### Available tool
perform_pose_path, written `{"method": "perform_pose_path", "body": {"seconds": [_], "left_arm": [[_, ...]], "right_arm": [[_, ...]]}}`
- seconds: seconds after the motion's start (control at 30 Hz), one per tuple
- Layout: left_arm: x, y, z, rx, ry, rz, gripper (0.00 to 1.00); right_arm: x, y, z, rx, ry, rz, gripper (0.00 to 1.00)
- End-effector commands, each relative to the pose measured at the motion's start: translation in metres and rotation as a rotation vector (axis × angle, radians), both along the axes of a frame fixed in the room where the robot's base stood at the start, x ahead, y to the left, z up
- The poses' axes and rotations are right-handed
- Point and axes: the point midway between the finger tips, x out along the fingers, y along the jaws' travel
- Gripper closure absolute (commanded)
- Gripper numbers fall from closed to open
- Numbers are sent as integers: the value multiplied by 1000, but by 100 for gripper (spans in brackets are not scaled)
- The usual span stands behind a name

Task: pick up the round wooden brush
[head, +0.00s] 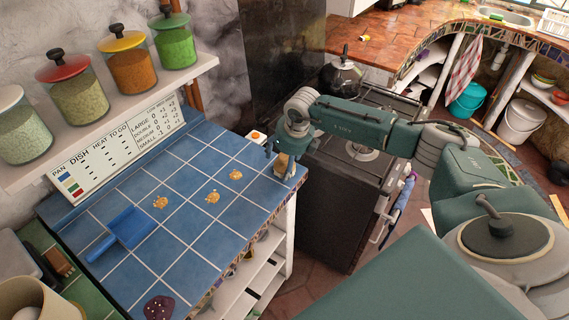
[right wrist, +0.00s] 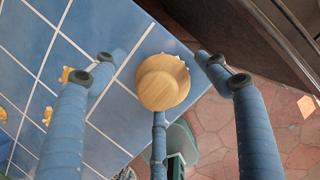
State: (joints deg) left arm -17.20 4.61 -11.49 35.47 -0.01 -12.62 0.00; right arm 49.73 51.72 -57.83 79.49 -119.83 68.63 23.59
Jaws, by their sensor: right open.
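The round wooden brush (right wrist: 162,82) shows in the right wrist view as a pale wooden disc with a smaller round knob, near the edge of the blue tiled counter. In the head view a small tan part of it (head: 283,166) shows at the counter's right edge, mostly hidden by my right gripper. My right gripper (head: 286,150) is over the brush. In the right wrist view its fingers (right wrist: 160,58) are spread wide, one on each side of the brush, with gaps between. My left gripper is not in view.
A blue dustpan-like tool (head: 128,228) and orange crumbs (head: 212,196) lie on the blue tiles. A small orange-and-white object (head: 256,137) is at the back edge. Jars (head: 130,62) line a shelf above. A dark stove (head: 335,210) stands right of the counter across a gap.

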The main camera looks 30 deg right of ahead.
Motion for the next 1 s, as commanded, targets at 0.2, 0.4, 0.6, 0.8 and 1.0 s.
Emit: {"method": "perform_pose_path", "body": {"seconds": [0.2,0.4,0.6,0.8,1.0], "left_arm": [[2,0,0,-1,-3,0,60],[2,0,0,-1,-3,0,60],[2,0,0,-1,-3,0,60],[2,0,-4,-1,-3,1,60],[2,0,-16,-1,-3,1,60]], "right_arm": [[0,0,0,0,0,0,56],[0,0,1,0,0,0,74],[0,0,1,0,-1,0,74],[1,0,9,1,-4,0,74],[2,0,39,0,-7,1,74]]}}
